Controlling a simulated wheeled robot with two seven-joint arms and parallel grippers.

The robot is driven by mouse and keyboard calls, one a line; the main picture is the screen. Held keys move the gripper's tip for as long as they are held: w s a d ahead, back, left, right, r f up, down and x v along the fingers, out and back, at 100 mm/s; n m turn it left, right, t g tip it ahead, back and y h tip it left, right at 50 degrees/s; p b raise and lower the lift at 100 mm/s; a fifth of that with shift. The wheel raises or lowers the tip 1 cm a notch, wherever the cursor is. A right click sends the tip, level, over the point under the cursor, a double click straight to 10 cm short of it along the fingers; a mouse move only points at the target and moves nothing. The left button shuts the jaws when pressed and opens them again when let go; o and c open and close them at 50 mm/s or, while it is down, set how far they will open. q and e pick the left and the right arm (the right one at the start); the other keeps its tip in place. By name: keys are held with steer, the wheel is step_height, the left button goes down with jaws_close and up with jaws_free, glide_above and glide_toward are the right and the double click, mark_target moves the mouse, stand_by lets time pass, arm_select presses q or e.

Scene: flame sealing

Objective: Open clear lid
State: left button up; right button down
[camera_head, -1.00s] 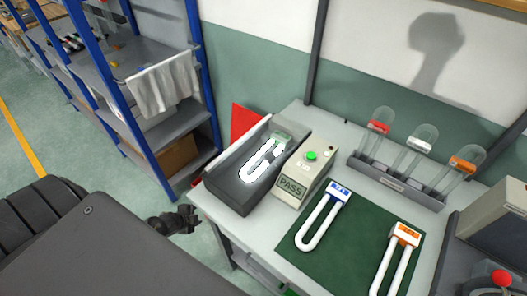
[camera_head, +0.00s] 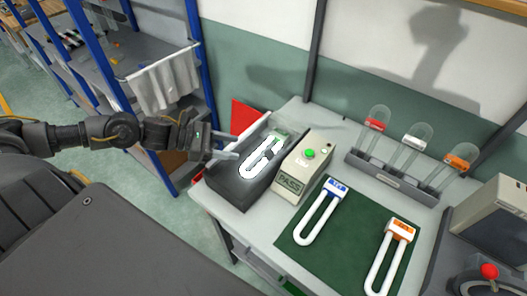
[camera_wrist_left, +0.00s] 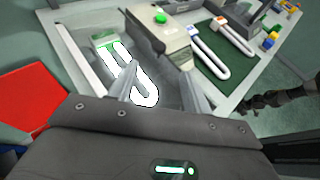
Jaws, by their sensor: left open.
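A dark grey box (camera_head: 228,189) stands at the table's left end, with a white looped tube (camera_head: 262,158) and its green-labelled end inside. The tube also shows in the left wrist view (camera_wrist_left: 143,93). The clear lid is hard to make out; a faint transparent shape shows behind the box and tester, and I cannot tell the lid's angle. My left gripper (camera_head: 236,147) is open, its fingers reaching over the box's left side. In the left wrist view its fingers (camera_wrist_left: 158,78) stand apart with the tube visible beyond. A dark gripper-like part (camera_wrist_left: 272,99), probably my right one, shows at the right.
A beige tester (camera_head: 304,165) with a green button and PASS display stands right of the box. Two white loops with blue (camera_head: 337,187) and orange (camera_head: 399,228) ends lie on a green mat (camera_head: 345,245). A grey rack (camera_head: 395,183) stands behind. A blue-post shelf is at left.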

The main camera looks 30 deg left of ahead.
mark_target(268, 153)
arm_select(q)
steer(key=shift+w+d+f+p, duration=0.15)
steer(key=shift+w+d+p, duration=0.2)
steer(key=shift+w, duration=0.1)
steer(key=p+x, duration=0.3)
steer(key=x, duration=0.5)
steer(key=shift+d, duration=0.1)
steer(key=shift+w+d+f+p, duration=0.4)
steer(key=shift+d, duration=0.1)
jaws_close()
